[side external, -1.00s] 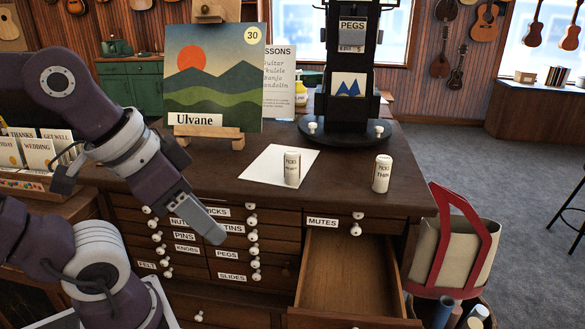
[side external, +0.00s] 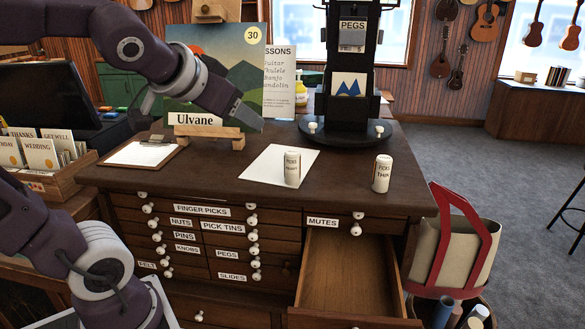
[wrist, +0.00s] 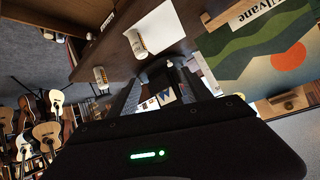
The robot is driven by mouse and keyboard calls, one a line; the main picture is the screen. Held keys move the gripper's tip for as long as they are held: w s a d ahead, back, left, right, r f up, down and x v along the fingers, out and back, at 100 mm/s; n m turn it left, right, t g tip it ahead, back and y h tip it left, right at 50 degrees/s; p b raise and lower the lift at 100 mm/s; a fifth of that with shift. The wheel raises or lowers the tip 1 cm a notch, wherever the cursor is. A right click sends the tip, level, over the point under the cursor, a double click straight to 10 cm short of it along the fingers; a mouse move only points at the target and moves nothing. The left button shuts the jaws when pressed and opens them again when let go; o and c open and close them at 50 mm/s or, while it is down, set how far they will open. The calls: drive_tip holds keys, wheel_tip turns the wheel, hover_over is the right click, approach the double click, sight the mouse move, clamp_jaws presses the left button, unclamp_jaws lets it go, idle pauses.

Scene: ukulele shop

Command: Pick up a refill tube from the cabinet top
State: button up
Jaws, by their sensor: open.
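Two white refill tubes with printed labels stand upright on the dark wooden cabinet top (side external: 225,170). The left tube (side external: 292,168) is at the right edge of a white sheet (side external: 268,165); the right tube (side external: 382,174), labelled "PICKS THIN", stands on bare wood near the right end. In the wrist view the tube by the sheet (wrist: 137,45) and the other tube (wrist: 101,78) both show. My gripper (side external: 255,122) is open and empty, raised above the back of the cabinet top in front of the painting, to the left of both tubes.
A painting on a small easel (side external: 250,65) stands behind my gripper. A black rotating stand (side external: 345,130) is at the back, behind the tubes. A clipboard (side external: 145,153) lies on the left. The "MUTES" drawer (side external: 350,270) is pulled open below the front edge.

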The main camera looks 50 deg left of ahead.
drive_tip(key=w+a+r+t+y, duration=0.1)
drive_tip(key=w+a+r+t, duration=0.2)
drive_tip(key=w+a, duration=0.35)
drive_tip(key=m+h, duration=0.6)
drive_tip(key=h, duration=0.4)
hover_over(287, 159)
drive_tip(key=s+a, duration=0.1)
drive_tip(key=s, duration=0.2)
wheel_tip(287, 159, down, 8)
drive_tip(key=f, duration=0.7)
drive_tip(key=shift+w+d+f, duration=0.1)
drive_tip(key=shift+w+f, duration=0.15)
drive_tip(key=shift+w, duration=0.05)
drive_tip(key=x, duration=0.7)
drive_tip(key=shift+w+a+f, duration=0.1)
drive_tip(key=shift+w+a, duration=0.2)
clamp_jaws()
